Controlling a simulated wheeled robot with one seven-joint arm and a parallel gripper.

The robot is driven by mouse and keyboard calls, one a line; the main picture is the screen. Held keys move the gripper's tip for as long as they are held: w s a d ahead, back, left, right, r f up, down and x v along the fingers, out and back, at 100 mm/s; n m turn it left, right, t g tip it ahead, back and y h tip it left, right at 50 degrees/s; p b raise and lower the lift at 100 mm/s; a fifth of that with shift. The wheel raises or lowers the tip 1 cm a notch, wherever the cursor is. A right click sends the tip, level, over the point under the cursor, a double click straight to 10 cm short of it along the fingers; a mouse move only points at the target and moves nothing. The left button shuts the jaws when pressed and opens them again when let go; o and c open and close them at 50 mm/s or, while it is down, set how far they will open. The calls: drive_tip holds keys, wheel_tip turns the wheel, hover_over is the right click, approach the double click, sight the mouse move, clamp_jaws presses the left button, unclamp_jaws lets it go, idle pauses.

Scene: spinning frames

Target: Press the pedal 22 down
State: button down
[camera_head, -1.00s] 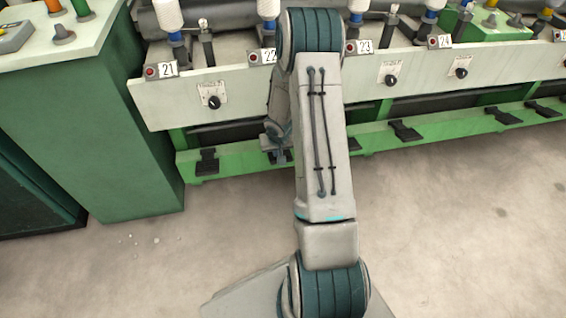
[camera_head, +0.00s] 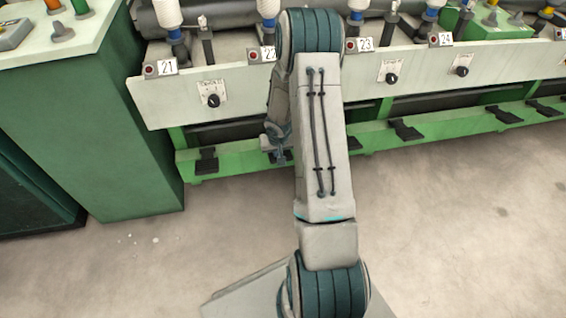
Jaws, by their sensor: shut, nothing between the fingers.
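The station label 22 (camera_head: 267,54) shows on the machine's pale front panel, partly behind my arm. My gripper (camera_head: 280,158) is shut and points down at the green base rail below that label, at the place of pedal 22 in the row. Pedal 22 itself is mostly or wholly hidden by my gripper and arm. I cannot tell whether the fingers touch it or whether it is down.
Black pedal 21 (camera_head: 206,160) is to the left on the green rail (camera_head: 236,158). Another pedal (camera_head: 405,130) is to the right. A green cabinet (camera_head: 90,140) stands at the left. The concrete floor (camera_head: 450,220) in front is clear.

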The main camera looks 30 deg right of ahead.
drive_tip(key=shift+f+b, duration=2.1)
drive_tip(key=shift+f, duration=0.35)
drive_tip(key=s+a+r+b, duration=0.1)
drive_tip(key=s+a+r, duration=0.1)
drive_tip(key=s, duration=0.5)
drive_tip(key=shift+r, duration=0.85)
drive_tip(key=shift+s, duration=0.1)
